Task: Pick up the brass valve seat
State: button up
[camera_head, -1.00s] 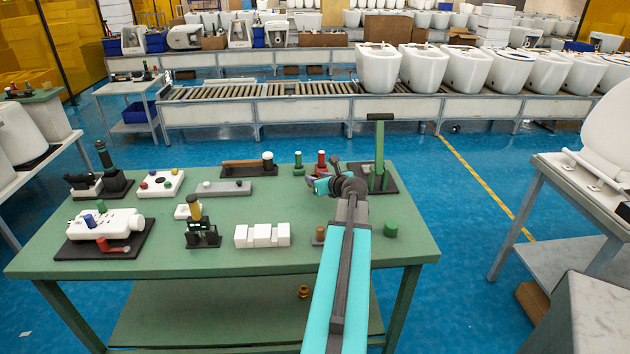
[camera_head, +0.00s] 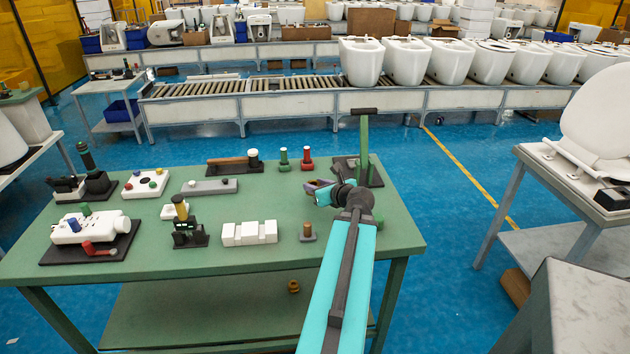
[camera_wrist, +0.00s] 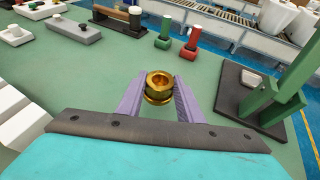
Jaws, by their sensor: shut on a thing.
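The brass valve seat (camera_wrist: 159,88) is a shiny, gold-coloured ring with a central hole. In the wrist view it sits between the two purple fingers of my gripper (camera_wrist: 158,92), which is shut on it. The head view shows my gripper (camera_head: 316,189) over the right part of the green table (camera_head: 240,205); the valve seat is hard to make out there. I cannot tell clearly how high it is above the tabletop.
A green-handled press (camera_head: 364,150) stands close to the right of my gripper. Green (camera_head: 284,160) and red (camera_head: 307,160) pegs stand behind it. A small brown-topped peg (camera_head: 308,232) and a white notched block (camera_head: 249,233) are nearer. Another brass piece (camera_head: 294,286) lies on the lower shelf.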

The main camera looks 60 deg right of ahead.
jog(key=p, duration=0.2)
jog(key=shift+s+a+r+p, duration=0.2)
jog(key=shift+s+r+p, duration=0.1)
jog(key=shift+p, duration=0.05)
jog(key=s+a+p, duration=0.1)
jog(key=s+p, duration=0.1)
jog(key=p, duration=0.5)
jog(key=shift+a+r+p, duration=0.15)
jog(key=shift+p, duration=0.2)
jog(key=s+p, duration=0.1)
jog(key=p, duration=0.2)
jog(key=shift+a, duration=0.35)
jog(key=shift+s+a+f+p, duration=0.1)
jog(key=shift+s+f+p, duration=0.1)
jog(key=shift+p, duration=0.1)
